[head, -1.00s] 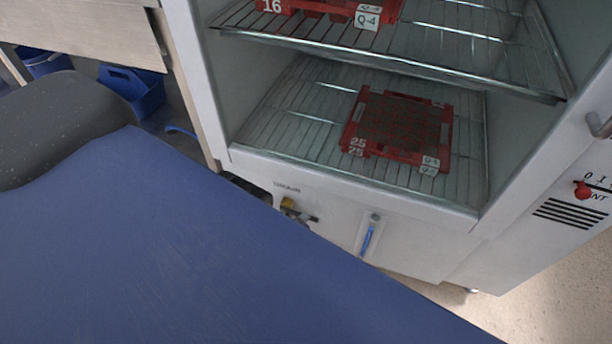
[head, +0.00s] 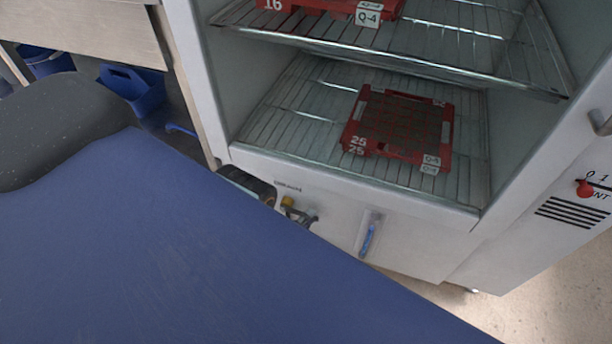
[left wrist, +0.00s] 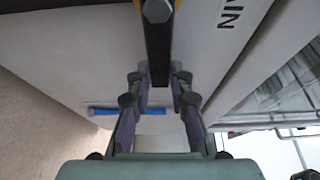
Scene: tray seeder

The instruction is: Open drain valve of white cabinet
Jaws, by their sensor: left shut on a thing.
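The white cabinet (head: 330,205) stands with its compartment open toward me. Its drain valve (head: 287,202), a small yellow body, is low on the front panel beneath the lettering. My left gripper (head: 301,215) is at the valve, partly hidden behind the blue surface. In the left wrist view, the dark lever (left wrist: 158,48) runs down from a bolt head, with yellow at the top edge. My left gripper's fingers (left wrist: 158,86) are on both sides of the lever and shut on it. My right gripper is not in view.
A blue surface (head: 160,240) fills the lower left and hides part of the valve area. A blue level gauge (head: 368,238) is right of the valve. A red tray (head: 403,106) sits on the lower wire shelf. A red switch (head: 585,188) is at right.

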